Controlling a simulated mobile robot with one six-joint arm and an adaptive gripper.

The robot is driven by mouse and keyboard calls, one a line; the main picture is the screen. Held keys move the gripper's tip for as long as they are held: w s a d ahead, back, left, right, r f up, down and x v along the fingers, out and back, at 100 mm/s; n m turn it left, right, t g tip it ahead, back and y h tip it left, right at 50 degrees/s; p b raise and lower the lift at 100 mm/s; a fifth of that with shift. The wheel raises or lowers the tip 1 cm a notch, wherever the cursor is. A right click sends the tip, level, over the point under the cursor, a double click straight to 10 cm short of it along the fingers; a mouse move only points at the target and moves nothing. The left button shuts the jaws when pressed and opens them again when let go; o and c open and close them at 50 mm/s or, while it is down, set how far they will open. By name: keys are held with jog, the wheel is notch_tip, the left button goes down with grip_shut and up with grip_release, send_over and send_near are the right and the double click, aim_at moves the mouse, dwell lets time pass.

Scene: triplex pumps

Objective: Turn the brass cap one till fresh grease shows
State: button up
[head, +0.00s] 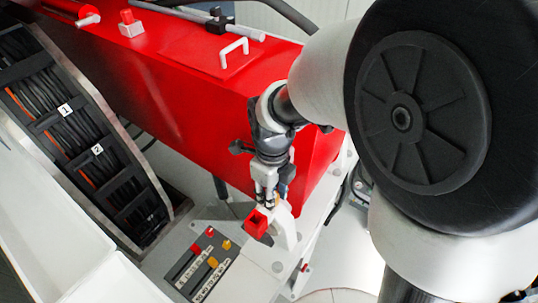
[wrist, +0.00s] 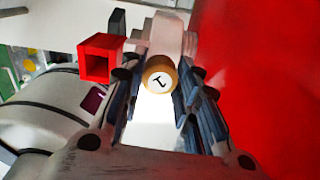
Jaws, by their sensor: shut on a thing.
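The brass cap (wrist: 159,82) shows in the middle of the wrist view, with a white round face and a black mark on it. It sits at the end of a pale grey fitting (wrist: 168,35). My gripper (wrist: 160,76) has a finger on each side of the cap and is shut on it. In the head view my gripper (head: 267,193) points down beside the red housing's near end. There the cap is hidden by the fingers. No grease can be made out in either view.
A red square open-ended piece (wrist: 100,58) is close left of the fingers; it also shows in the head view (head: 257,223). The big red housing (head: 200,75) is close on the right in the wrist view. A panel with red and yellow knobs (head: 203,262) lies below left.

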jog(key=m, duration=0.4)
jog(key=shift+w+r, duration=0.1)
dwell(0.4)
jog(key=o, duration=0.8)
notch_tip(320, 180, up, 12)
dwell(0.4)
